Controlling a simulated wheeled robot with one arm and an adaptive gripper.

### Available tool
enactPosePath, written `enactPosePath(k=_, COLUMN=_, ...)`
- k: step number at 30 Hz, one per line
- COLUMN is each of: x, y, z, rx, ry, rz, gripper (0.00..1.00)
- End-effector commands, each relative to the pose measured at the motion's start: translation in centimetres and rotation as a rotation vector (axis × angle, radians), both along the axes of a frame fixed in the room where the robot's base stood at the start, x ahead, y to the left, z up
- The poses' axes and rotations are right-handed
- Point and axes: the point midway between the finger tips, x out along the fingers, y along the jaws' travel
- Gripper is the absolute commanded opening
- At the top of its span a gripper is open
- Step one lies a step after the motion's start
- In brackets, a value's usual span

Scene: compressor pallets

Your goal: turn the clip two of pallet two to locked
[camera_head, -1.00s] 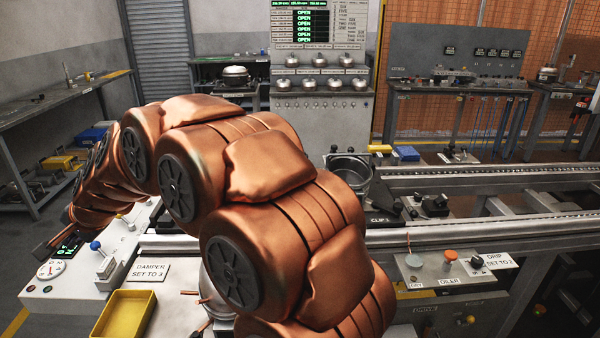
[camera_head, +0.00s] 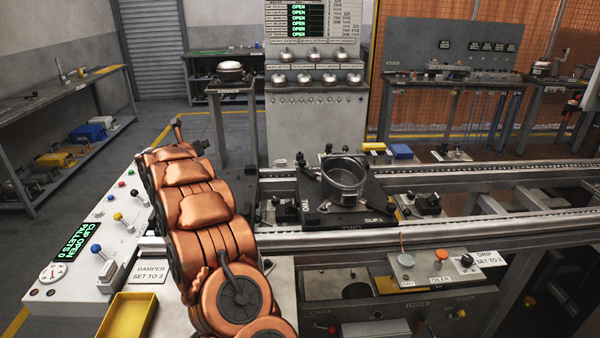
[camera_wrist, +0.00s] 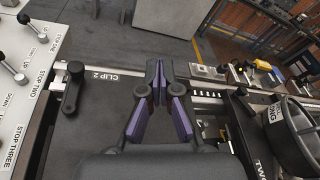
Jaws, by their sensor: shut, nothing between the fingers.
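Pallet two (camera_head: 345,227) is a dark plate marked TWO on the rails in the head view. In the wrist view, the pot (camera_wrist: 300,128) is at the right edge beside a TWO marking. My gripper (camera_wrist: 158,68) is shut and empty, its purple-padded fingers together above a dark plate. A black clip lever (camera_wrist: 72,88) stands left of it beside a CLIP 2 label. I cannot tell which pallet that plate belongs to. The head view does not clearly show my fingers.
The console (camera_head: 95,235) with levers is at the left, its green screen reading CLIP OPEN, PALLETS 0. A yellow tray (camera_head: 128,315) is at the front. Metal rails (camera_head: 480,228) run to the right. A grey cabinet (camera_head: 315,120) stands behind.

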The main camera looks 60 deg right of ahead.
Motion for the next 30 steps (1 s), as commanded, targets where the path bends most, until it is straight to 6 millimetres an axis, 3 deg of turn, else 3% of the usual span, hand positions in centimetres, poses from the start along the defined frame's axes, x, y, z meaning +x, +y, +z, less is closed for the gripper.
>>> enactPosePath(k=3, x=-3.7, y=-4.6, z=-2.9, rx=0.055, ry=-0.101, rz=-0.235, gripper=0.0)
enactPosePath(k=6, x=-7.5, y=-7.5, z=-5.4, rx=0.084, ry=-0.187, rz=-0.432, gripper=0.0)
enactPosePath(k=12, x=-14.1, y=-10.4, z=-9.6, rx=0.101, ry=-0.322, rz=-0.747, gripper=0.0)
enactPosePath(k=15, x=-16.3, y=-10.9, z=-11.2, rx=0.1, ry=-0.36, rz=-0.842, gripper=0.0)
enactPosePath(k=23, x=-18.4, y=-11.9, z=-12.3, rx=0.095, ry=-0.396, rz=-0.926, gripper=0.0)
enactPosePath(k=30, x=-19.5, y=-15.1, z=-13.3, rx=0.093, ry=-0.393, rz=-0.924, gripper=0.0)
